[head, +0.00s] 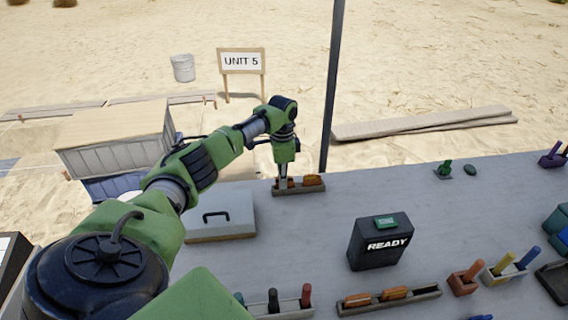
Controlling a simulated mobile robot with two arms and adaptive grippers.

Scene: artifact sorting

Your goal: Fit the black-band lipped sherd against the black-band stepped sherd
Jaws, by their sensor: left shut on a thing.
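My left gripper (285,178) points down at the far edge of the table, over a small brown tray (299,189). It is shut on a small orange-brown sherd, mostly hidden by the fingers. Another orange-brown sherd (313,180) lies in the tray just right of the fingers; I cannot tell if the two touch. Two more orange-brown sherds, a left one (358,300) and a right one (395,293), lie in a long tray (430,290) at the front. Bands, lips and steps are too small to make out. My right gripper is not in view.
A grey case (220,215) lies left of the tray. A black READY box (380,243) stands mid-table. Front holders carry several coloured pegs, such as a red-brown one (473,270). A green stamp-like object (445,168) is at the back right. Table (330,220) between is clear.

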